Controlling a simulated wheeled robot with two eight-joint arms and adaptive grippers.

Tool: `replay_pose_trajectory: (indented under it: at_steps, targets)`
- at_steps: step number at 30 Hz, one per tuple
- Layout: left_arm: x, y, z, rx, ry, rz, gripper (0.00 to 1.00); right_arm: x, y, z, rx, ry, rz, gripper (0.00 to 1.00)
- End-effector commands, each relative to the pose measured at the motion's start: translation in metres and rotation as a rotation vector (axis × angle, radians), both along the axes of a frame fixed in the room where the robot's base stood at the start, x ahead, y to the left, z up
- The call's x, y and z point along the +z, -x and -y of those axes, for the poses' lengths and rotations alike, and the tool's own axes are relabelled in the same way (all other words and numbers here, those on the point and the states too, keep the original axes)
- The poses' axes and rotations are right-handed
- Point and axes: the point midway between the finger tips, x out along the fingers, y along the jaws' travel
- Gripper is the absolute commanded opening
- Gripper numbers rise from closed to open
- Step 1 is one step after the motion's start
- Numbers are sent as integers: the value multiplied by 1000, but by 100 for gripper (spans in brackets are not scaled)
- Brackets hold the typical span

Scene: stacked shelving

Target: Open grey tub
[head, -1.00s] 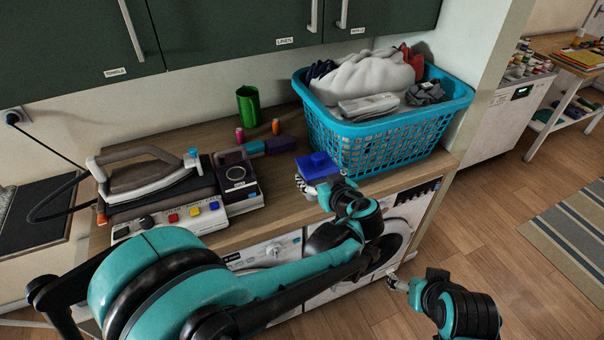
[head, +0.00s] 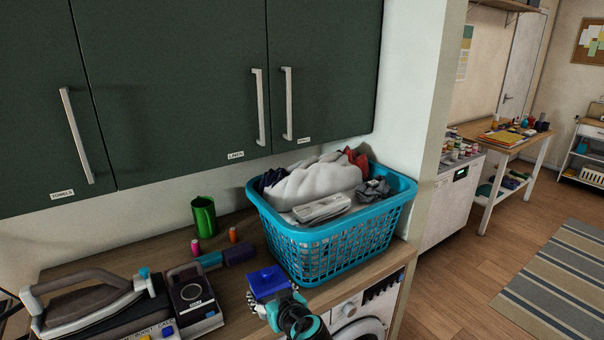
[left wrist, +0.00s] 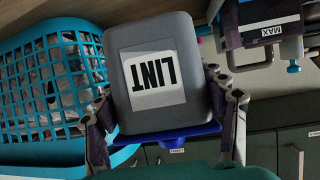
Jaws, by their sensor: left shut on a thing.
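The grey tub (left wrist: 155,45) fills the middle of the left wrist view, upside down there, with a white LINT label. Its blue lid (left wrist: 180,136) sits against the tub's rim with no clear gap. In the head view the lid (head: 268,281) shows from above with a raised blue knob, and the grey body is mostly hidden. My left gripper (left wrist: 162,88) is shut on the grey tub, one finger on each side near the lid. It also shows at the lower middle of the head view (head: 272,302). My right gripper is out of view.
A blue laundry basket (head: 335,250) full of cloths stands just behind and right of the tub. An iron (head: 90,300), a dark box (head: 193,300), spools and a green cup (head: 204,216) are to the left. Green cabinets (head: 180,90) hang above.

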Motion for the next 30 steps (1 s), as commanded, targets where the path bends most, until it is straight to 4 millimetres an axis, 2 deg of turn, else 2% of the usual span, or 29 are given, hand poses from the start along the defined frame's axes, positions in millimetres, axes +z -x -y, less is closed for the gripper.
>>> replay_pose_trajectory:
  at_steps: [1, 6, 10, 14, 17, 20, 30]
  targets:
    - [-8, 7, -21, -21, 4, -6, 18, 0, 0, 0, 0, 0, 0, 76]
    - [-25, 30, -63, -128, 6, 0, 18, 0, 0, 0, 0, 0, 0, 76]
    - [-28, 44, -79, -175, 2, 19, 18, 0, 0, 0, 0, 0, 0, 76]
    - [-29, 48, -81, -192, -1, 27, 18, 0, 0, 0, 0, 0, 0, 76]
    - [-28, 49, -77, -205, -1, 26, 18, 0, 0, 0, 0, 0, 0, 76]
    - [-25, 55, -65, -249, 0, 24, 18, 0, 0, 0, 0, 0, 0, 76]
    - [-10, 86, 1, -489, 6, 8, 18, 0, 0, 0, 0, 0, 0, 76]
